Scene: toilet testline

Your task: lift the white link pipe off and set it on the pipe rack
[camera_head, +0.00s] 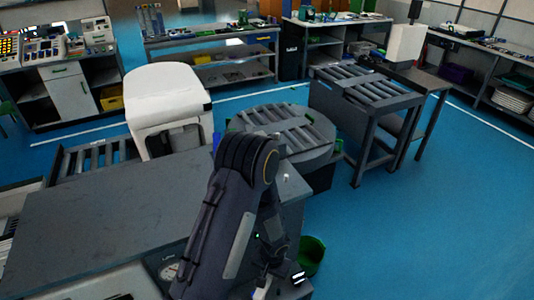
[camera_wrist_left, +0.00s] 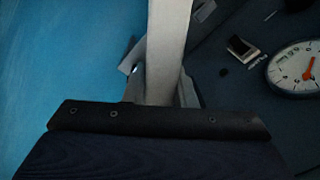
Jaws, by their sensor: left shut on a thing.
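My left arm reaches across the middle of the head view, with the left gripper (camera_head: 283,284) low in the picture near the grey table's right end. In the left wrist view, a pale, straight bar, the white link pipe (camera_wrist_left: 168,45), runs from the top edge down between the fingers. The left gripper (camera_wrist_left: 163,88) is shut on it. The pipe's lower end is hidden behind the dark gripper body. I cannot pick out the pipe rack for sure. My right gripper is not in view.
A round gauge (camera_head: 170,270) lies at the grey table's (camera_head: 90,215) front; it also shows in the wrist view (camera_wrist_left: 295,69). A green bin (camera_head: 311,256) stands on the floor right of my gripper. A round roller table (camera_head: 285,130) stands behind. Blue floor is clear at right.

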